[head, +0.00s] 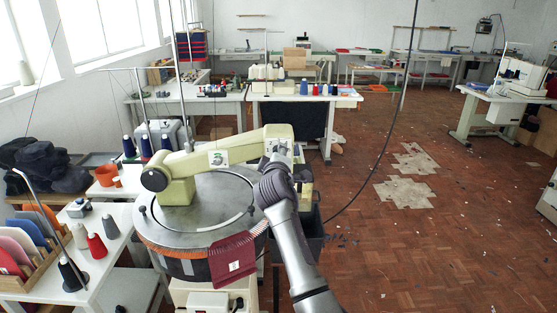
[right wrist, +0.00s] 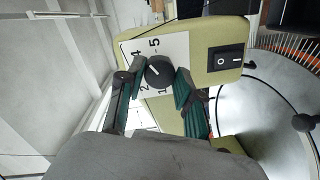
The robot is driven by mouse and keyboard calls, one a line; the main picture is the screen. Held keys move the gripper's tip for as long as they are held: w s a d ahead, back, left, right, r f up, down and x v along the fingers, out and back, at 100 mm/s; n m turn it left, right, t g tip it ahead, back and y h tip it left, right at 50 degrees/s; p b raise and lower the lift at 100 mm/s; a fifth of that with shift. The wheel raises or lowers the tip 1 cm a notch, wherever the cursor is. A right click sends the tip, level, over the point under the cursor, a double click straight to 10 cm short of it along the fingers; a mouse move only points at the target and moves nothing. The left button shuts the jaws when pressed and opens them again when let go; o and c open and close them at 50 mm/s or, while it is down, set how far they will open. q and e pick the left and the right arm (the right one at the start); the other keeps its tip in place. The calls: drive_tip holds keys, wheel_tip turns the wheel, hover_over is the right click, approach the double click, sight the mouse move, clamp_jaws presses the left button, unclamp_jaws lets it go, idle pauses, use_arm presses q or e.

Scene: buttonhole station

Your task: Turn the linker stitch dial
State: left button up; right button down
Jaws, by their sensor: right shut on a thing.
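The linker (head: 205,160) is a pale green machine arm over a round metal ring, at the centre-left of the head view. In the right wrist view, the stitch dial (right wrist: 160,73) is a black round knob on a white numbered plate (right wrist: 178,52) on the machine's end. A white line on the knob points up and left in that view. My right gripper (right wrist: 159,84) is shut on the dial, with a green-padded finger on either side. In the head view my right arm reaches to the machine's end, and the dial is hidden. My left gripper is not in view.
A black rocker switch (right wrist: 225,59) sits close beside the dial plate. Maroon knit fabric (head: 232,258) hangs from the ring's front edge. A side table (head: 95,265) with thread cones stands at left. Wooden floor (head: 440,245) to the right is largely clear.

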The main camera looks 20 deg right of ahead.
drive_tip(key=m+y+b, duration=0.1)
drive_tip(key=m, duration=0.4)
drive_tip(key=shift+f, duration=0.1)
drive_tip(key=shift+m+b, duration=0.3)
drive_tip(key=shift+m, duration=0.1)
idle(0.3)
drive_tip(key=c, duration=0.8)
unclamp_jaws()
drive_tip(key=shift+o, duration=0.2)
wheel_tip(320, 180, up, 10)
